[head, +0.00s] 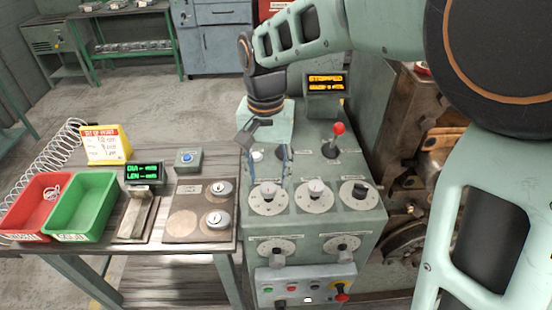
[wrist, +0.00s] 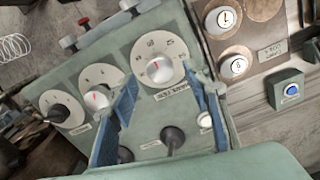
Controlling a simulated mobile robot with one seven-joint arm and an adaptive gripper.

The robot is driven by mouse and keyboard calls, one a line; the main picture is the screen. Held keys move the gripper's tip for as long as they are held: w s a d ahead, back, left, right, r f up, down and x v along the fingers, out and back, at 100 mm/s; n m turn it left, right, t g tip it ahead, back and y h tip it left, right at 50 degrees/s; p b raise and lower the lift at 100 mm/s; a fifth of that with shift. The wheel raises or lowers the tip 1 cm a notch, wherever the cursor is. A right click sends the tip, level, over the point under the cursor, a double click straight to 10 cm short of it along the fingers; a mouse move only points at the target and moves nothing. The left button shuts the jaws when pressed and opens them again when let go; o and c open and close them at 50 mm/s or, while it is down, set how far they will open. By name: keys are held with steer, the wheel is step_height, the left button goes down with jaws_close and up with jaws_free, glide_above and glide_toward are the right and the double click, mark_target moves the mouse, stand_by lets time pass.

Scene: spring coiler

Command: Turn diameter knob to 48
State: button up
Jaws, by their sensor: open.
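The control panel (head: 338,225) has a row of three round dials with knobs. The left dial knob (head: 268,196) has a white dial plate with numbers around it; it also shows in the wrist view (wrist: 158,71) with a red mark on its face. Its label is too small to read, so I cannot tell whether it is the diameter knob. My gripper (head: 268,176) is open above this left dial. In the wrist view, its blue fingers (wrist: 160,80) stand apart on either side of the knob, with no clear contact. The middle knob (head: 316,188) and right knob (head: 358,191) stand free.
A red-topped lever (head: 337,130) and an amber display (head: 326,83) stand behind the dials. A green display (head: 145,172) reads DIA and LEN, digits unclear. Two lower knobs and a button strip (head: 306,284) are on the front. Red (head: 18,213) and green bins (head: 67,221) sit left.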

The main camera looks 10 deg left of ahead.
mark_target(268, 193)
steer(key=shift+f, duration=1.5)
steer(key=shift+c, duration=0.3)
steer(key=c, duration=1.1)
steer(key=shift+n, duration=0.3)
steer(key=n, duration=0.4)
steer(key=shift+p, duration=0.3)
steer(key=n, duration=0.5)
steer(key=shift+p, duration=0.35)
